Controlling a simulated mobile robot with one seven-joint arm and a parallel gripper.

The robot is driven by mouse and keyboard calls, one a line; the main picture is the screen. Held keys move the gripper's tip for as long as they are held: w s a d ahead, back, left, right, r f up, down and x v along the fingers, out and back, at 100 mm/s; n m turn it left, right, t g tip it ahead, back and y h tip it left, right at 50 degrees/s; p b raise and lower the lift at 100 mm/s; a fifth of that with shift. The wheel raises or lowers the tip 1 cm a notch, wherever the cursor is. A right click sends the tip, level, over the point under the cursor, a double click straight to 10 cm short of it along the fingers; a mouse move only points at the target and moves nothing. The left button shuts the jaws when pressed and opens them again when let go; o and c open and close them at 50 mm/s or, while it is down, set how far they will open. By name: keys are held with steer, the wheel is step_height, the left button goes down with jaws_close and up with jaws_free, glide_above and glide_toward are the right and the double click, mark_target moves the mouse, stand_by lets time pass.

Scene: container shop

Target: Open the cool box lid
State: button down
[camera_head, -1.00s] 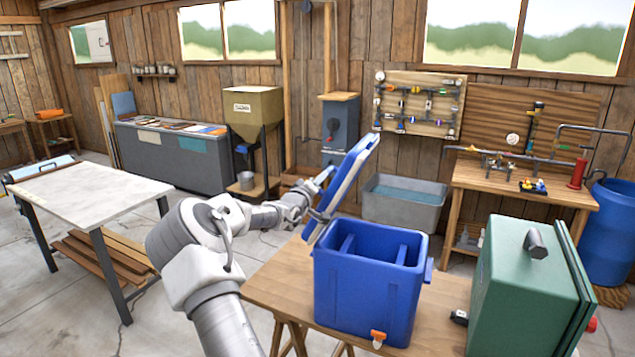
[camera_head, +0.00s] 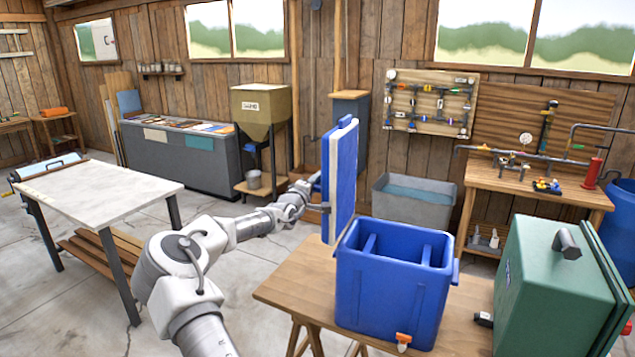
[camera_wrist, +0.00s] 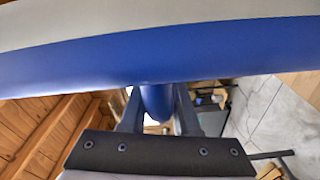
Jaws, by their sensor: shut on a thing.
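The blue cool box (camera_head: 390,292) stands on a wooden trestle table, its inside showing from above. Its lid (camera_head: 341,180), blue with a pale band, stands about upright at the box's left edge. My gripper (camera_head: 314,186) is at the lid's left face, partly hidden by it. In the wrist view the lid (camera_wrist: 160,55) fills the upper part. There my gripper (camera_wrist: 158,108) has its two dark fingers on either side of a blue rounded handle (camera_wrist: 156,100) that joins the lid. The orange tap (camera_head: 403,340) is low on the box's front.
The wooden table (camera_head: 285,288) has bare top left of the box. A green case (camera_head: 555,275) stands close on the right. A grey water tub (camera_head: 408,200) is on the floor behind. A white-topped table (camera_head: 95,195) stands at the left, with open floor between.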

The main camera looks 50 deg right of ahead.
steer(key=shift+s+f, duration=0.15)
steer(key=shift+f, duration=0.05)
steer(key=c, duration=0.7)
jaws_free()
steer(key=shift+r, duration=0.1)
steer(key=shift+s+a, duration=0.1)
steer(key=shift+a, duration=0.4)
steer(key=b+v, duration=0.3)
steer(key=v, duration=1.3)
steer(key=shift+s+a, duration=0.1)
steer(key=shift+s, duration=0.1)
